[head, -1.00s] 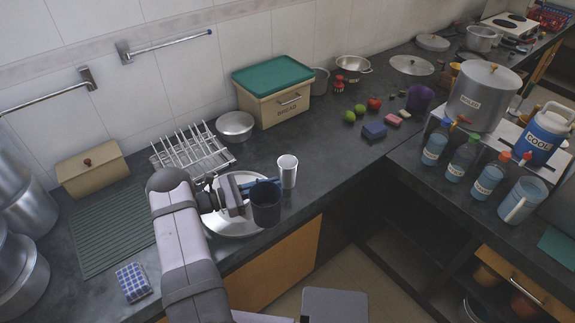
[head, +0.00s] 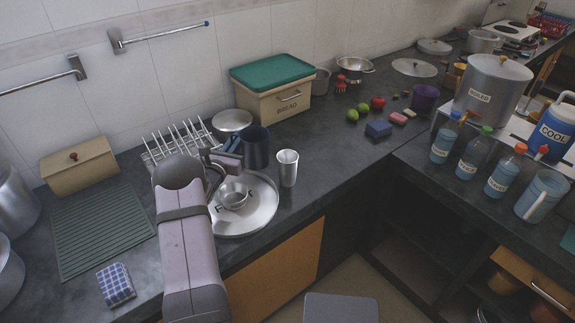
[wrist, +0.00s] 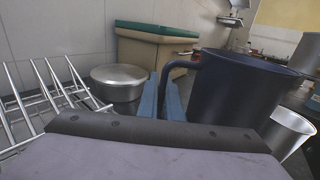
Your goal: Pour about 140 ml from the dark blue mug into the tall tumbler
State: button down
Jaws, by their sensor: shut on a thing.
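My gripper (head: 232,148) is shut on the handle of the dark blue mug (head: 257,148), with its blue fingers (wrist: 170,97) at the handle in the wrist view. The mug (wrist: 235,92) looks about upright; I cannot tell its height above the counter. Its contents are hidden. The tall tumbler (head: 287,168) is a steel cup standing upright on the counter, right of and in front of the mug in the head view. In the wrist view the tumbler (wrist: 288,128) shows partly behind the mug at the right; its contents cannot be seen.
A round steel plate (head: 262,214) with a small steel cup (head: 233,194) lies in front of the mug. A wire rack (head: 165,143), a lidded pot (head: 232,120) and a bread bin (head: 275,99) stand behind.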

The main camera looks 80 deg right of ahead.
jog(key=w+d+n+t+b, duration=0.1)
jog(key=t+b, duration=0.1)
jog(key=b, duration=0.1)
jog(key=w+d+f+n+t+b, duration=0.1)
jog(key=w+d+t+b, duration=0.1)
jog(key=b, duration=0.1)
jog(key=shift+f+n, duration=0.1)
jog(key=shift+n, duration=0.3)
jog(key=shift+a, duration=0.1)
jog(key=s+a+r+m+g+h+p, duration=0.1)
jog(key=s+r+m+h, duration=0.1)
jog(key=s+r+m, duration=0.1)
jog(key=s+a+r+m+g+h+p, duration=0.1)
jog(key=s+r+m+h, duration=0.1)
jog(key=r+m, duration=0.4)
jog(key=shift+s+a+r+m, duration=0.3)
jog(key=shift+s+a+r, duration=0.05)
jog(key=shift+s+r, duration=0.1)
dwell(0.4)
jog(key=shift+r+h, duration=0.1)
jog(key=shift+h, duration=0.2)
